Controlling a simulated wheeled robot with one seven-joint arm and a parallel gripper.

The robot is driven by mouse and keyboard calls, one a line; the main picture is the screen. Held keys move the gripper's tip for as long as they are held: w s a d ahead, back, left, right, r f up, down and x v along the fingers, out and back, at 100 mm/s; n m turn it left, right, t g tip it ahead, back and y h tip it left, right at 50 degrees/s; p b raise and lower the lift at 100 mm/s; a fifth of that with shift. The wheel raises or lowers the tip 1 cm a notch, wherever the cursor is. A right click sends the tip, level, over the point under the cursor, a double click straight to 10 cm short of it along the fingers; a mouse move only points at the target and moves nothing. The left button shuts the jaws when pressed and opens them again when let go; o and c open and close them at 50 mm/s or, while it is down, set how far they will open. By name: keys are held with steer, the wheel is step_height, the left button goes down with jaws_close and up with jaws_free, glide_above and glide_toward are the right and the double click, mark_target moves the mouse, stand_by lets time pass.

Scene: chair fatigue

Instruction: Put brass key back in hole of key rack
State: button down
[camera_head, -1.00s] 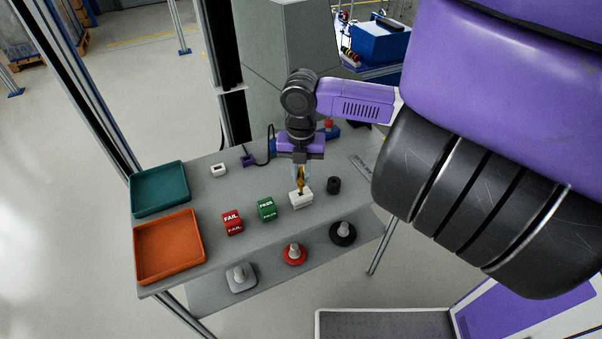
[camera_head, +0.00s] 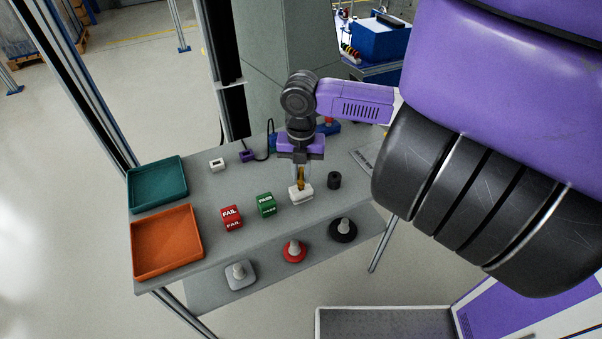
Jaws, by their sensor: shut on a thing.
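The brass key (camera_head: 301,176) is upright between the fingers of my gripper (camera_head: 301,174), which is shut on it and points straight down. The white key rack (camera_head: 300,194) is a small block on the grey table, directly below the key. The key's lower end meets the top of the rack in the picture. I cannot tell how deep it sits in the hole, since the hole is hidden by the key and fingers.
A black cylinder (camera_head: 334,180) stands close right of the rack. Green PASS (camera_head: 266,205) and red FAIL (camera_head: 231,218) blocks stand left. Teal (camera_head: 157,184) and orange (camera_head: 167,242) trays lie at the table's left end. A ruler (camera_head: 363,160) lies behind right.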

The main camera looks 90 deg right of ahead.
steer(key=shift+f+b, duration=0.5)
steer(key=shift+f, duration=0.25)
steer(key=c, duration=1.3)
jaws_free()
steer(key=shift+r, duration=3.95)
